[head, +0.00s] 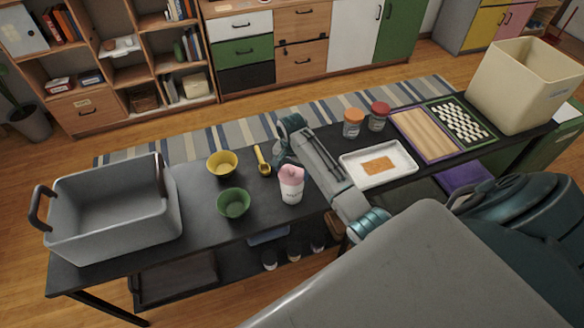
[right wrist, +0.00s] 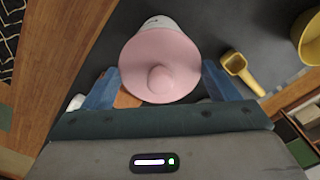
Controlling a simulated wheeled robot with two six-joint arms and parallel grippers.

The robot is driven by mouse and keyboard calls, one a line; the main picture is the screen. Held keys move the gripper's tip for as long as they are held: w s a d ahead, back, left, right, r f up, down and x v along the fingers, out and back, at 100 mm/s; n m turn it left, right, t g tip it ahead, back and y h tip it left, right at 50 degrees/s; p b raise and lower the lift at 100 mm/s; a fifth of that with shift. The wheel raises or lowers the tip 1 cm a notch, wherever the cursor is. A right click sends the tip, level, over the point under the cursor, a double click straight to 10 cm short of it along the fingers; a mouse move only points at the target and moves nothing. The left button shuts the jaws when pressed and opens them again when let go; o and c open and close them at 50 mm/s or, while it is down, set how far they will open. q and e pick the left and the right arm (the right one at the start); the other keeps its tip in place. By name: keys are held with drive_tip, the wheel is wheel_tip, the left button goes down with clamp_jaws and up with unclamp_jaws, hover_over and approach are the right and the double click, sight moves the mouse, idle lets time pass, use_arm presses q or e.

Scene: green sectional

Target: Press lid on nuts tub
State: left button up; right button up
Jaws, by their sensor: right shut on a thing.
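The nuts tub (head: 291,194) is a small white tub with dark lettering, upright on the dark table. The pink lid (head: 292,173) sits at its top; I cannot tell whether it is fully seated. In the right wrist view the round pink lid (right wrist: 145,55) with its central knob hides most of the tub (right wrist: 158,22). My right gripper (right wrist: 160,85) is shut on the lid, with a blue finger at each side. In the head view my right arm reaches in from the right, and its fingers are hard to make out. My left gripper is not in view.
A yellow scoop (head: 262,161), yellow bowl (head: 222,164) and green bowl (head: 233,203) are left of the tub. A grey basin (head: 115,240) fills the table's left end. To the right are a white tray (head: 350,168), two jars (head: 353,126) and a wooden board (head: 425,134).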

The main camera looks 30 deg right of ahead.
drive_tip(key=shift+f, duration=0.1)
idle(0.3)
drive_tip(key=o, duration=0.9)
drive_tip(key=shift+r, duration=3.5)
